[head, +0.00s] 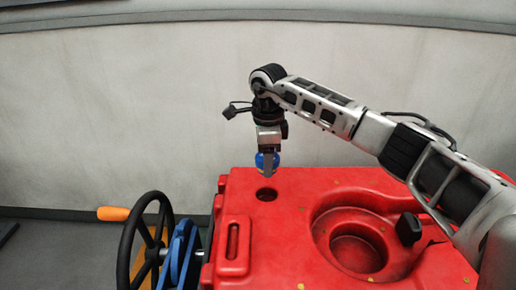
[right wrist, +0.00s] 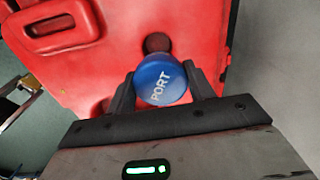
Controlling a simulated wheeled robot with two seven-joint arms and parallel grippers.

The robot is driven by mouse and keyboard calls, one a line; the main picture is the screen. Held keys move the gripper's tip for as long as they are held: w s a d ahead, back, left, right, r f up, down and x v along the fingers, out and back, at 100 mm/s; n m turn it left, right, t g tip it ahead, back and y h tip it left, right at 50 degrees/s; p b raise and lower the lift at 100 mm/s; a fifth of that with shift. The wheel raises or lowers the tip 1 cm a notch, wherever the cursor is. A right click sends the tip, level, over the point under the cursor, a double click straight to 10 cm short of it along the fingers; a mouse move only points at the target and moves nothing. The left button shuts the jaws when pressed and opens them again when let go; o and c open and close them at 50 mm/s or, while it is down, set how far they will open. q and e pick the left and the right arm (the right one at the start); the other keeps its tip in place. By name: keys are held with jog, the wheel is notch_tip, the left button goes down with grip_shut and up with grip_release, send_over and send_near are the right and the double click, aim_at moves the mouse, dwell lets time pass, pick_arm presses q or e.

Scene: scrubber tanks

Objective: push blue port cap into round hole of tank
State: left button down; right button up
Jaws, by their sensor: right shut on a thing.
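The blue port cap (head: 260,161) is held by my right gripper (head: 268,168) above the back left part of the red tank (head: 280,225). In the right wrist view the cap (right wrist: 162,80) shows the word PORT and sits between the two dark fingers of the right gripper (right wrist: 160,88), which are shut on it. The round hole (head: 266,194) is a dark opening in the tank's top, just below the cap in the head view. My left gripper is not in view.
A large round recess (head: 357,248) lies in the tank's top at right, with a black knob (head: 408,228) beside it. A raised slotted handle (head: 233,245) is at the tank's left. A black handwheel (head: 145,240) with an orange grip (head: 113,213) stands left of the tank. A pale wall (head: 150,110) is behind.

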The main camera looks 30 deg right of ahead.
jog(key=shift+f, duration=0.2)
jog(key=shift+s+f+b, duration=0.3)
jog(key=shift+f+b, duration=0.3)
jog(key=shift+b, duration=0.05)
notch_tip(320, 180, down, 2)
jog(key=shift+f+b, duration=0.25)
jog(key=shift+b, duration=0.7)
jog(key=shift+f, duration=0.25)
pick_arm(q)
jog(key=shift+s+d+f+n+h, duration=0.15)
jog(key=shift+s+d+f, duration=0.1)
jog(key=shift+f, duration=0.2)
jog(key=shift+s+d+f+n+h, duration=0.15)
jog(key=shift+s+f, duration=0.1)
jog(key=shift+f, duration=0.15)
pick_arm(e)
jog(key=shift+f, duration=0.1)
jog(key=shift+w, duration=0.1)
pick_arm(q)
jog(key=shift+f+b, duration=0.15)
jog(key=shift+b, duration=0.15)
pick_arm(e)
jog(key=shift+f, duration=0.15)
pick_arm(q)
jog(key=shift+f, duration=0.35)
pick_arm(e)
jog(key=shift+a+f, duration=0.1)
jog(key=shift+f, duration=0.4)
